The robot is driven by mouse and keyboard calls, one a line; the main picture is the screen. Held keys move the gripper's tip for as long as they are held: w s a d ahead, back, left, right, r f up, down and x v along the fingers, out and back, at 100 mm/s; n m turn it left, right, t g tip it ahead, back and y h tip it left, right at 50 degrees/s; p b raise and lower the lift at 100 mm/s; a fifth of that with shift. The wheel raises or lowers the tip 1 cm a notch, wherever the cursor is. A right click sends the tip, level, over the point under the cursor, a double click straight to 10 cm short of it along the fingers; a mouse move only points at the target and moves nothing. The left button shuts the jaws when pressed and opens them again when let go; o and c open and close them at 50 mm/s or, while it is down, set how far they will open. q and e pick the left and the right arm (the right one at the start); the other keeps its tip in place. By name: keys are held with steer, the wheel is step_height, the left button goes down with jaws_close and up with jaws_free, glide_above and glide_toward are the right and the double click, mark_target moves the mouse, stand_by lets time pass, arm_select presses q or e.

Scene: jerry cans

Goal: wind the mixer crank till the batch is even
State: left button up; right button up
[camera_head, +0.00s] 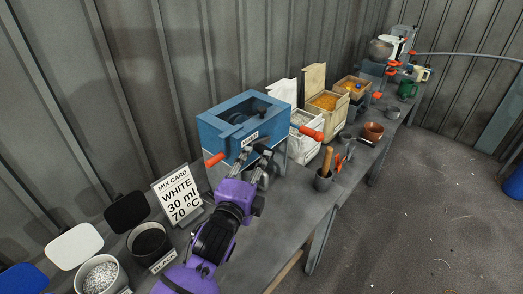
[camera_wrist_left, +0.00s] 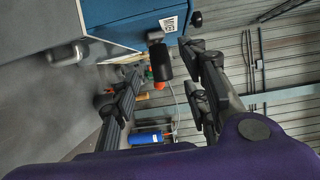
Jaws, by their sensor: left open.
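The mixer is a blue open-topped box (camera_head: 225,118) on the bench, with a white label on its front and orange handles at its sides. It also shows at the top of the left wrist view (camera_wrist_left: 125,14). A crank with a black grip (camera_wrist_left: 160,62) sticks out from the mixer front. My left gripper (camera_head: 257,158) is in front of the mixer. In the left wrist view its fingers are open (camera_wrist_left: 166,78), with the black grip between them; I cannot tell whether they touch it. The batch inside the mixer is mostly hidden. My right gripper is not in view.
Open tubs of black (camera_head: 150,241) and speckled white (camera_head: 100,276) material are nearby. A grey cup with a wooden handle (camera_head: 326,168) stands right. Bins (camera_head: 325,88) line the bench behind.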

mark_target(261, 154)
arm_select(q)
steer(key=x, duration=0.5)
steer(key=shift+w, duration=0.15)
jaws_close()
